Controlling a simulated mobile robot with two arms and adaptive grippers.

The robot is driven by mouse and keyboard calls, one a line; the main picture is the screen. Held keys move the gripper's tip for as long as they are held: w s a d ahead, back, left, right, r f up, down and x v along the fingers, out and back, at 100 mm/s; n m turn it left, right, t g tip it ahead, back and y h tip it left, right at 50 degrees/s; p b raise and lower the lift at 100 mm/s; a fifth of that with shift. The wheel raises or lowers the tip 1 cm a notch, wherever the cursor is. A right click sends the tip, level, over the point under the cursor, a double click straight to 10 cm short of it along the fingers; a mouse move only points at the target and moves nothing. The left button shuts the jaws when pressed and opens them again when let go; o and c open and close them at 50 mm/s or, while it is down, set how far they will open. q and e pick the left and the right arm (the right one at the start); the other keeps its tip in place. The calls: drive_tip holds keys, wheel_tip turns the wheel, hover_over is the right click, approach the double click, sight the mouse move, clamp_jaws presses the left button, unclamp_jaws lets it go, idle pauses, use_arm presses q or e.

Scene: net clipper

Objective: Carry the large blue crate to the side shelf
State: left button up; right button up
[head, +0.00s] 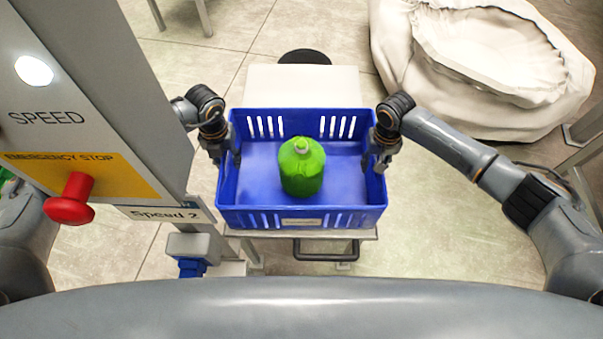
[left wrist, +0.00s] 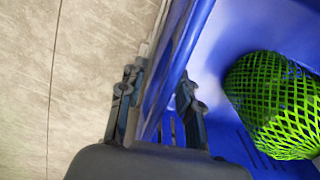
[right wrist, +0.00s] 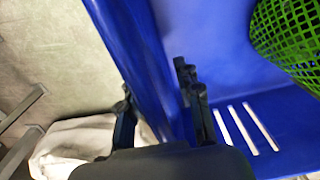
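The large blue crate (head: 300,215) sits level in the middle of the head view, over a light table (head: 300,236). A green netted bundle (head: 301,170) stands inside it, near the middle. My left gripper (head: 226,156) is at the crate's left wall. In the left wrist view its fingers lie on both sides of the crate wall (left wrist: 178,60), close against it. My right gripper (head: 378,163) is at the right wall. In the right wrist view its fingers straddle the crate wall (right wrist: 140,60) closely. The crate's underside is hidden.
A grey machine panel with a red emergency stop button (head: 70,198) stands close on the left. A large white sack (head: 490,60) lies on the floor at the back right. A pale surface (head: 300,85) extends behind the crate. Bare floor shows to the right. No shelf is clearly identifiable.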

use_arm(q)
drive_tip(key=shift+f, duration=0.4)
use_arm(e)
drive_tip(key=shift+f, duration=0.45)
use_arm(q)
clamp_jaws()
use_arm(e)
clamp_jaws()
use_arm(q)
drive_tip(key=shift+w+r, duration=0.15)
drive_tip(key=shift+r, duration=0.1)
use_arm(e)
drive_tip(key=shift+w+r, duration=0.15)
drive_tip(key=shift+r, duration=0.15)
